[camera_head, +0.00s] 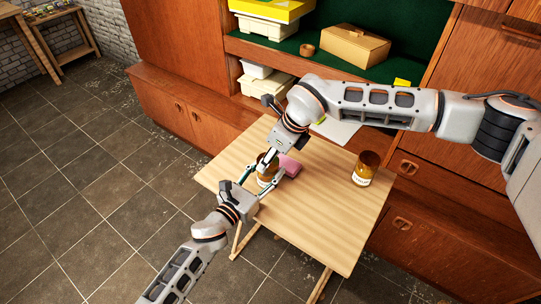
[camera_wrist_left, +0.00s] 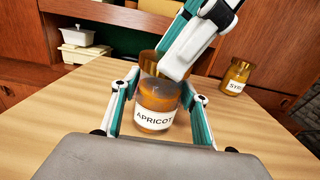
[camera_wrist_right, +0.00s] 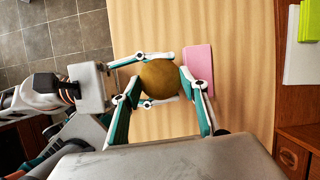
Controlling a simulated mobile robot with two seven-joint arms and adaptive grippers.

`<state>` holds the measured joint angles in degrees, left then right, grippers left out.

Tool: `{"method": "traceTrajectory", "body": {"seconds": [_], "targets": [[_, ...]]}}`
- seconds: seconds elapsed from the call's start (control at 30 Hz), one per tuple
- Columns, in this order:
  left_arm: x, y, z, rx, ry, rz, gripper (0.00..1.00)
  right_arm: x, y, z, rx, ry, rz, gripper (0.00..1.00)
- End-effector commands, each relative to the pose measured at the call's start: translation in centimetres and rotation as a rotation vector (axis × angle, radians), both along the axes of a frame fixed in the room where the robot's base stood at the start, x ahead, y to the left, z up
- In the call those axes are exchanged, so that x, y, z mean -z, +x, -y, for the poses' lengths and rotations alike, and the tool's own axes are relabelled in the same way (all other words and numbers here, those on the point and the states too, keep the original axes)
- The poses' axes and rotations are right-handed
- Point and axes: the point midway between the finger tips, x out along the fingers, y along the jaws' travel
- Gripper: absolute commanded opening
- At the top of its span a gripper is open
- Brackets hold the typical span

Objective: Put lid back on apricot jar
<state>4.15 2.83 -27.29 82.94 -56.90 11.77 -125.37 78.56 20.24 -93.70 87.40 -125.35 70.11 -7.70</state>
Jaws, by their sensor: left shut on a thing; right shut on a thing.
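The amber apricot jar (camera_wrist_left: 155,115) stands upright on the wooden table, its label facing my left wrist camera. My left gripper (camera_wrist_left: 160,88) is shut on the jar, one finger on each side. The gold-brown lid (camera_wrist_right: 157,78) is a round disc seen from above in the right wrist view. My right gripper (camera_head: 272,160) is shut on the lid from above. The lid is over the jar's mouth and looks level with it; I cannot tell whether it is fully seated. In the head view the jar (camera_head: 265,178) is partly hidden by both grippers.
A pink block (camera_head: 290,166) lies just beside the jar. A second amber jar, labelled syrup (camera_head: 363,170), stands on the right of the table (camera_head: 310,215). White papers (camera_head: 338,128) lie behind. The table's front is clear. A wall unit with boxes (camera_head: 355,45) stands behind.

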Motion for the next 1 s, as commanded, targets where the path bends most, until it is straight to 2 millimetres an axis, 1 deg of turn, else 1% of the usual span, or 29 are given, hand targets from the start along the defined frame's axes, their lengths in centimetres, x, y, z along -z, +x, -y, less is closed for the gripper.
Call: {"method": "traceTrajectory", "body": {"seconds": [0.27,0.47,0.67,0.8,1.0], "targets": [[0.1,0.0,-0.1,-0.002,0.0,-0.002,0.0,0.0,-0.4,-0.4,0.388,-0.001,0.002,0.35],[0.1,0.1,-0.1,-0.003,0.001,-0.002,0.0,0.0,-0.4,-0.8,0.753,0.001,0.005,0.35],[0.1,0.1,-0.2,-0.003,0.001,-0.002,0.0,-0.1,-0.3,-1.3,1.226,0.003,0.01,0.35],[0.1,0.1,-0.1,-0.003,0.001,-0.002,0.0,0.0,-0.1,-1.5,1.617,0.003,0.011,0.35],[0.1,0.0,-0.1,-0.002,0.001,-0.002,0.0,0.0,0.1,-1.6,2.04,0.003,0.011,0.35]]}}
